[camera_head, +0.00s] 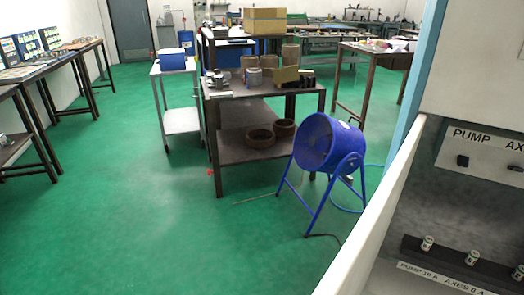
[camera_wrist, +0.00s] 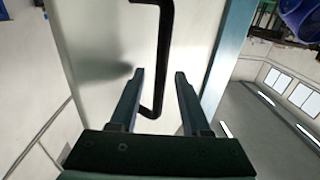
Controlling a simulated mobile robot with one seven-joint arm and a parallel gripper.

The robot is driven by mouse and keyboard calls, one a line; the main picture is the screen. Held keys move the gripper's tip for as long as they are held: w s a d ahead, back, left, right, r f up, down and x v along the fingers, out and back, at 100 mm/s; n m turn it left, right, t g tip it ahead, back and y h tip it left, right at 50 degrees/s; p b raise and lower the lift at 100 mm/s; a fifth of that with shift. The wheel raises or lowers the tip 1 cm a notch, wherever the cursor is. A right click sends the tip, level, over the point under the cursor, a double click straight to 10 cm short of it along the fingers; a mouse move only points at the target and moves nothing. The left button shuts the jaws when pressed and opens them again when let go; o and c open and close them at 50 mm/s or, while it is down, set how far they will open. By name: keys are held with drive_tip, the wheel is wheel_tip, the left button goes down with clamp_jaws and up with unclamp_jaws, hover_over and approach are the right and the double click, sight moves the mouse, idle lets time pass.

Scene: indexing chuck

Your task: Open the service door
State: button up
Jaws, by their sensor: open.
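The service door appears in the wrist view as a pale panel (camera_wrist: 105,50) with a blue-grey strip (camera_wrist: 228,58) along its right side. A black bar handle (camera_wrist: 162,60) stands out from the panel and bends at its lower end. My gripper (camera_wrist: 159,73) is open, with one finger on each side of the handle's lower part. No contact shows, and I cannot tell how deep the handle sits between the fingers. My gripper is not in the head view. There, a cabinet (camera_head: 480,80) on the right shows an inside with a pump label panel (camera_head: 485,150) and several fuses or knobs.
A pale wall or door edge (camera_head: 378,215) crosses the head view's lower right. A blue fan (camera_head: 328,145) on a stand, with a cable and hose, stands left of the cabinet. A bench (camera_head: 235,148) and a trolley (camera_head: 183,121) stand behind. Green floor (camera_head: 130,220) at left is clear.

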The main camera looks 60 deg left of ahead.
drive_tip(key=b+v, duration=0.1)
drive_tip(key=v, duration=1.1)
drive_tip(key=shift+s, duration=0.15)
